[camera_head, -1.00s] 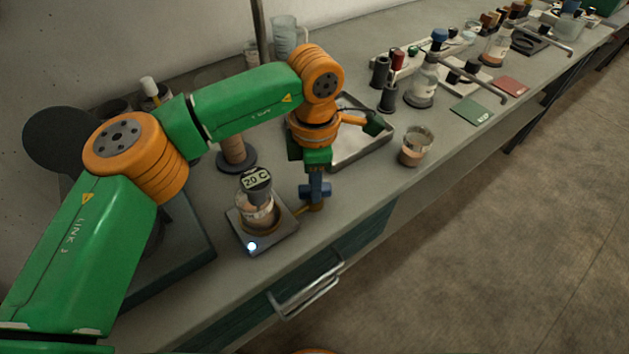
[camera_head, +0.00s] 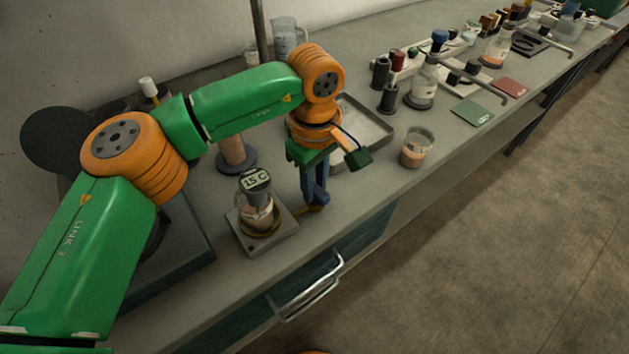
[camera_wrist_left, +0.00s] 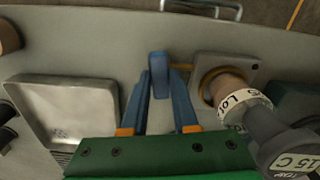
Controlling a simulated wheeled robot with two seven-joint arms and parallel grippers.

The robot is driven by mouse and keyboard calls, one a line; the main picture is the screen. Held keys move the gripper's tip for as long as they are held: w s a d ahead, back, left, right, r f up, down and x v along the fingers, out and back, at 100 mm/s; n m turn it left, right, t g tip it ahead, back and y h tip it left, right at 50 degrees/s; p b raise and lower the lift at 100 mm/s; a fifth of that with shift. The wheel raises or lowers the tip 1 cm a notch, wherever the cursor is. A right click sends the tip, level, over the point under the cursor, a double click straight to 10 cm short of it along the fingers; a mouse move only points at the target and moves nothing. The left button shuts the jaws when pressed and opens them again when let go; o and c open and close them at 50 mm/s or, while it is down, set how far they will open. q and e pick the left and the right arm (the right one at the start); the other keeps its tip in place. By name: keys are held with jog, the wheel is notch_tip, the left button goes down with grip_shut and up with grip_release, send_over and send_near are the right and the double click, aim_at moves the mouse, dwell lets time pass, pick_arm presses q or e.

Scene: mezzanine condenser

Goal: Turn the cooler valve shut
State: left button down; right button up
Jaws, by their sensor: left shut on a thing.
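The cooler valve has a blue lever handle, which shows between my fingers in the left wrist view (camera_wrist_left: 159,76). Its brass-coloured pipe (camera_head: 306,210) runs beside the cooler plate (camera_head: 275,238) in the head view. My left gripper (camera_head: 316,194) points down over the valve and is shut on the handle, which its fingers largely hide in the head view. The gauge also shows in the left wrist view (camera_wrist_left: 290,160). My right gripper is not in view.
A metal tray (camera_head: 372,130) lies behind my gripper, and a beaker of pinkish liquid (camera_head: 416,147) stands to its right. A round-based stand (camera_head: 236,160) is behind the cooler plate. A drawer handle (camera_head: 310,290) juts from the bench front. Bottles crowd the far bench.

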aim_at(315, 188)
pick_arm(q)
jog(key=shift+m, duration=1)
jog(key=c, duration=0.7)
grip_release()
notch_tip(315, 188, up, 7)
jog(key=shift+r, duration=0.1)
